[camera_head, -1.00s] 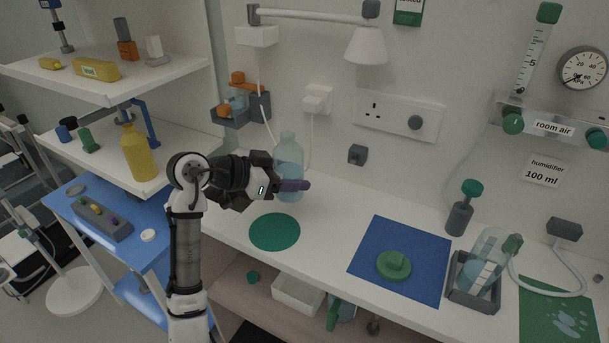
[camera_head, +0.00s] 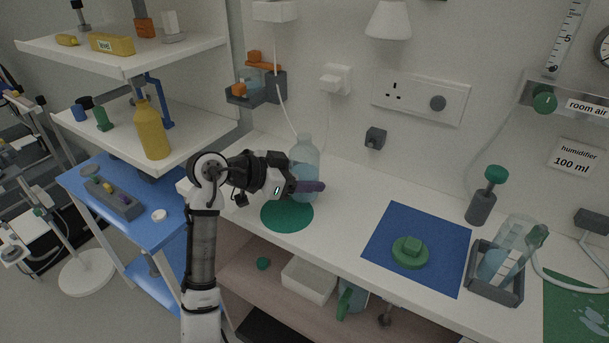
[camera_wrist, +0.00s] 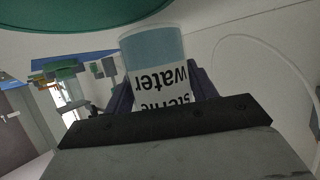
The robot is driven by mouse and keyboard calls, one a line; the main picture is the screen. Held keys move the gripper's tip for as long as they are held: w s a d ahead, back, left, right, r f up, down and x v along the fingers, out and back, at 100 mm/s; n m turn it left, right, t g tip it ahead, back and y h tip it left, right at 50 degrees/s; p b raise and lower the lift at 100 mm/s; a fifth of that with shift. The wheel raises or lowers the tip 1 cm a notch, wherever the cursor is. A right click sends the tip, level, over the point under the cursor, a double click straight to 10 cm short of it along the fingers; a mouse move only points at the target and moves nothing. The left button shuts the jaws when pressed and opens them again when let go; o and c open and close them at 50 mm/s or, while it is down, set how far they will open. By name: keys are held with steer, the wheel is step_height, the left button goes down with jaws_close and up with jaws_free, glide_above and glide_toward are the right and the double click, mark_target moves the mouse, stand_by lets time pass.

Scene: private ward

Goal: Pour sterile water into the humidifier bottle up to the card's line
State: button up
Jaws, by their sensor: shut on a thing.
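The clear bluish sterile water bottle (camera_head: 305,152) is upright at the counter's left, just behind the round green mat (camera_head: 287,217). My gripper (camera_head: 308,187) is shut around its lower part. In the wrist view the bottle (camera_wrist: 152,45) sits between the fingers, its "sterile water" label upside down. I cannot tell whether its base touches the surface. The clear humidifier bottle (camera_head: 520,236) leans in a grey holder (camera_head: 497,291) at right, with bluish content low down and a white marked strip. A wall card (camera_head: 575,159) reads "humidifier 100 ml".
A green round lid (camera_head: 410,251) lies on a blue mat (camera_head: 439,226) mid-counter. A dark post with a green top (camera_head: 481,205) stands behind the holder. A hose (camera_head: 558,286) curves at right. Shelves (camera_head: 120,50) and a blue trolley (camera_head: 135,232) flank the left.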

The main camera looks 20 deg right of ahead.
steer(key=shift+f+b, duration=0.55)
steer(key=shift+f, duration=0.1)
steer(key=o, duration=1.8)
steer(key=shift+c, duration=0.2)
steer(key=shift+p+v, duration=0.9)
steer(key=shift+v, duration=3.6)
steer(key=shift+r, duration=0.1)
